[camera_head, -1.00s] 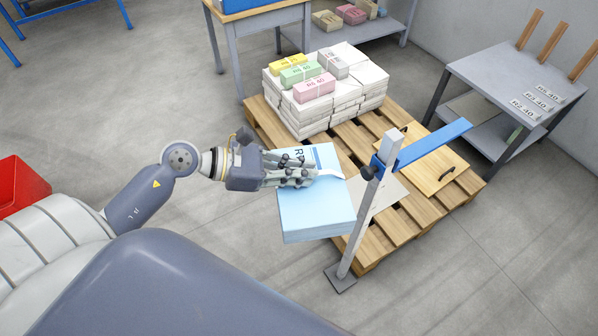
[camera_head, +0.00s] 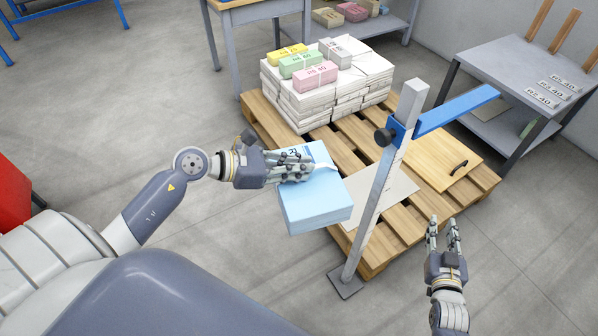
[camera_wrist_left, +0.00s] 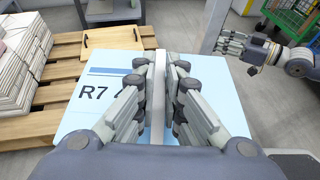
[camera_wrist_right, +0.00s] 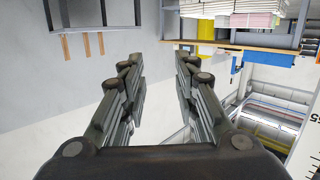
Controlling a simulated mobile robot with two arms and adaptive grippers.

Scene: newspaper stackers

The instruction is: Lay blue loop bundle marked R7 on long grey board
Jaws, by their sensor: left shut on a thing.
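The blue bundle marked R7 (camera_head: 318,207) hangs in my left gripper (camera_head: 308,170), above the floor by the pallet's near left edge. In the left wrist view, the fingers (camera_wrist_left: 158,72) are shut on the bundle's pale loop (camera_wrist_left: 157,100), and the R7 print (camera_wrist_left: 93,90) shows beside them.
A grey post (camera_head: 375,205) with a blue arm (camera_head: 455,110) stands between the bundle and much of the board. The wooden pallet (camera_head: 262,120) carries white stacks (camera_head: 340,98) with coloured bundles and a wooden panel with a handle (camera_head: 440,160). A grey table (camera_head: 500,65) stands right.

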